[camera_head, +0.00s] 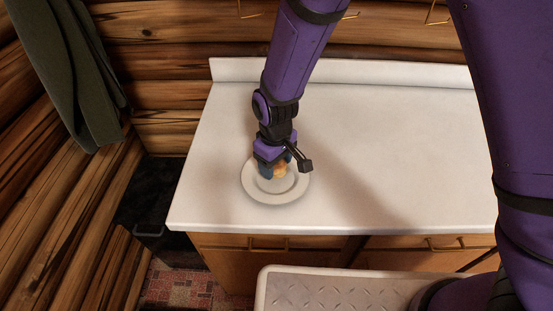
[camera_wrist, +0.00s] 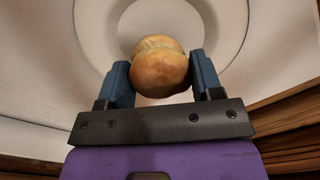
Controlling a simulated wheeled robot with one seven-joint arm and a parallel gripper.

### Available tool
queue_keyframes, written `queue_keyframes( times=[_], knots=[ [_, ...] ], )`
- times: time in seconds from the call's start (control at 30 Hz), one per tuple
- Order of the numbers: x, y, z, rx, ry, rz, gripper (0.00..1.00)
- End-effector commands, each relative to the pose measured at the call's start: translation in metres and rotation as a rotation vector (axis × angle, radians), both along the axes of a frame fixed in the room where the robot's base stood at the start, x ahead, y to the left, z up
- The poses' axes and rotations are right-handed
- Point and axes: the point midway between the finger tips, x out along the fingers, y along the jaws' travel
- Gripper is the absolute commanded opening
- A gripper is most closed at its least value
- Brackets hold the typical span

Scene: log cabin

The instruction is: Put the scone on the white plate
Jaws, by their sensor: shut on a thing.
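The scone (camera_head: 281,170) is small, round and golden brown. In the wrist view the scone (camera_wrist: 160,68) sits between the two blue fingers of my gripper (camera_wrist: 161,82), which is shut on it. The white plate (camera_head: 252,186) lies on the counter near its front left part. In the head view my gripper (camera_head: 278,172) is over the plate, pointing down, with the scone within the plate's outline. The plate (camera_wrist: 88,22) also shows behind the scone in the wrist view. I cannot tell whether the scone touches the plate.
The white counter (camera_head: 400,130) is clear to the right of the plate, with a raised back edge. Wooden drawers (camera_head: 270,243) are below it. A dark green cloth (camera_head: 75,75) hangs on the log wall at left. A black box-like object (camera_head: 150,205) stands left of the counter.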

Motion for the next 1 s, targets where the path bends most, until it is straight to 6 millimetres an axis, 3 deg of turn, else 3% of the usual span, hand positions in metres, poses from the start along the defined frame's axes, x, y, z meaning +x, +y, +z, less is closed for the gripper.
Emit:
queue_keyframes(
  times=[0.1, 0.47, 0.5, 0.57, 1.0],
  knots=[
    [-0.007, 0.003, -0.011, -0.001, 0.001, 0.002, 0.37],
    [-0.006, 0.003, -0.014, 0.001, -0.001, 0.001, 0.37],
    [-0.006, 0.003, -0.014, 0.001, -0.001, 0.002, 0.69],
    [-0.006, 0.003, -0.013, 0.001, -0.001, 0.002, 0.83],
    [-0.006, 0.003, -0.003, 0.002, -0.002, 0.001, 0.85]
  ],
)
